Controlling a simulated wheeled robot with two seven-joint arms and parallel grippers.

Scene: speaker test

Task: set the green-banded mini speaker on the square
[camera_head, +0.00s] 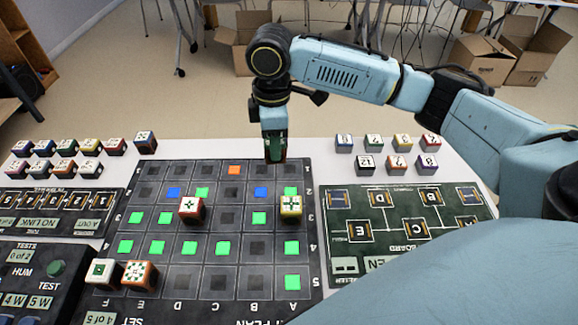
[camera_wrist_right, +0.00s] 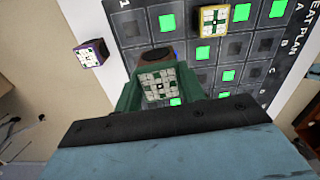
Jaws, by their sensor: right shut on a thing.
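My right gripper (camera_head: 274,152) is over the far edge of the dark seat-plan board (camera_head: 146,170). It is shut on a small cube speaker (camera_wrist_right: 158,84), whose white face with a green pattern shows between the green-edged fingers in the right wrist view. In the head view the fingers mostly hide it. A dark, brownish part shows just beyond it in the wrist view. The board's squares are dark, with several lit green, a few blue and one orange square (camera_head: 234,170). Which square is meant cannot be told. My left gripper is not in view.
A red speaker (camera_head: 190,209), a yellow speaker (camera_head: 291,207), a white-topped speaker (camera_head: 103,272) and an orange speaker (camera_head: 139,275) stand on or by the board. More speakers stand in rows at both sides. A green board (camera_head: 400,258) lies at right.

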